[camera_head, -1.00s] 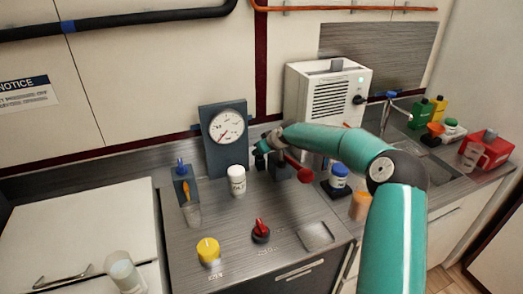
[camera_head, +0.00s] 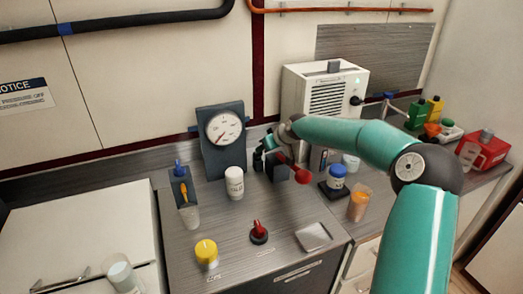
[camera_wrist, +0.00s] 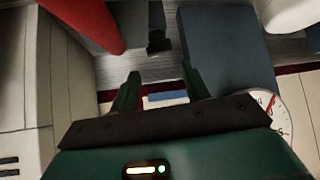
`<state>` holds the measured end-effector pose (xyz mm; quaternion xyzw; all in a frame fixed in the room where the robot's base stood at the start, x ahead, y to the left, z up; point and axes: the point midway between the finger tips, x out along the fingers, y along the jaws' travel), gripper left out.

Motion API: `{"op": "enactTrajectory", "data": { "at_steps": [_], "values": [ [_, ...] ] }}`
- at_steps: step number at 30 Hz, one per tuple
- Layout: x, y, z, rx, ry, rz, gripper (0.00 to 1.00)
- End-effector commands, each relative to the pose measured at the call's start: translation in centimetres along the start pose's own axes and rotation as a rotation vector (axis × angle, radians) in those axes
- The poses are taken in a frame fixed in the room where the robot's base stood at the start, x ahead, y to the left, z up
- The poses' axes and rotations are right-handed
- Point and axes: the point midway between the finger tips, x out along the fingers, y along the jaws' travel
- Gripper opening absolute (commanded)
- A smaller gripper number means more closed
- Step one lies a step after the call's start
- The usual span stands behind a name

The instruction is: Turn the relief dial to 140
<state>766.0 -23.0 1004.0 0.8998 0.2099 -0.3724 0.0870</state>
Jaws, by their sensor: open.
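A yellow knob (camera_head: 206,252) and a red knob on a black base (camera_head: 258,233) sit on the counter front; I cannot tell which is the relief dial, and their markings are too small to read. A round white gauge (camera_head: 223,128) with a red needle stands on a blue-grey panel (camera_head: 209,160) behind them; it also shows in the wrist view (camera_wrist: 275,112). My gripper (camera_head: 262,160) is right of the gauge panel, well behind both knobs. In the wrist view its fingers (camera_wrist: 160,75) are apart with nothing held between them.
A red lever (camera_head: 297,173) is close beside my gripper. A white jar (camera_head: 234,183) stands before the gauge panel. A blue-lidded jar (camera_head: 336,177) and an orange cup (camera_head: 359,204) stand to the right. A white vented box (camera_head: 322,95) is behind. Counter between jar and red knob is clear.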

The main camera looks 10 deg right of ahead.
Motion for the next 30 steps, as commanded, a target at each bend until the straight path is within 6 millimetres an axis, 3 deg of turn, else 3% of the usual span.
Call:
{"op": "enactTrajectory", "data": {
  "at_steps": [6,12,30],
  "values": [
    [-4.8,0.1,0.0,0.001,0.000,0.003,0.47],
    [-6.9,0.0,0.1,0.000,-0.001,0.000,0.47],
    [-6.9,-0.1,-0.3,0.007,-0.023,-0.006,0.47]
  ]
}}
